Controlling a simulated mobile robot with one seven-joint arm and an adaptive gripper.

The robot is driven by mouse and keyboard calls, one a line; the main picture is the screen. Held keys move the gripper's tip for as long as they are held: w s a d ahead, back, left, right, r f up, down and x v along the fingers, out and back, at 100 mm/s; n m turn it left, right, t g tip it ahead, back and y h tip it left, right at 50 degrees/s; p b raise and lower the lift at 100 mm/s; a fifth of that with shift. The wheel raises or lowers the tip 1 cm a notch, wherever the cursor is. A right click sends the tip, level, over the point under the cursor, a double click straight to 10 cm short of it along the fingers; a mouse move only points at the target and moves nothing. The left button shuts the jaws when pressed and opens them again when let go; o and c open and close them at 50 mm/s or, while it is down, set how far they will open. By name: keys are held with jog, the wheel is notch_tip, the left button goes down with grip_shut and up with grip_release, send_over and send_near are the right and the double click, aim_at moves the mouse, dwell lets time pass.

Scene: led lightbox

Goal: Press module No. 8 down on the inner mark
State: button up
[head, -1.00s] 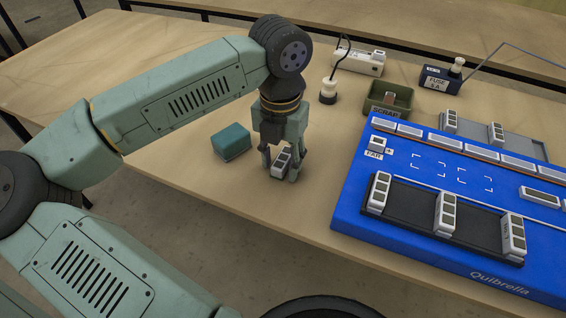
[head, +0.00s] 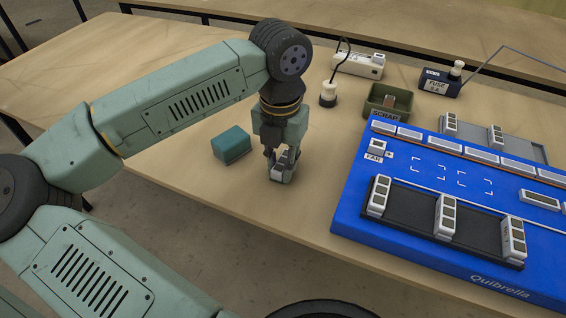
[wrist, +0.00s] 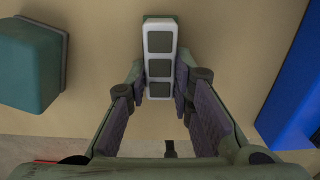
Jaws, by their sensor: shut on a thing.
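My gripper (head: 281,176) is shut on this module, one finger on each side. In the wrist view my gripper (wrist: 160,90) holds the module's near half and its far end sticks out ahead. The blue lightbox (head: 345,215) stands to the right. White corner marks (head: 450,177) show on its top; which is the inner mark I cannot tell.
A teal block (head: 231,144) stands left of my gripper. A black rack (head: 410,214) with several modules lies on the lightbox's near side.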

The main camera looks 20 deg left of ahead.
aim_at(281, 164)
grip_shut()
jog(key=shift+r, duration=0.15)
jog(key=shift+r+p, duration=0.4)
jog(key=shift+r, duration=0.45)
jog(key=shift+o, duration=0.2)
grip_release()
grip_shut()
jog(key=shift+r, duration=0.1)
jog(key=shift+r+p, duration=0.85)
jog(key=shift+r, duration=1.05)
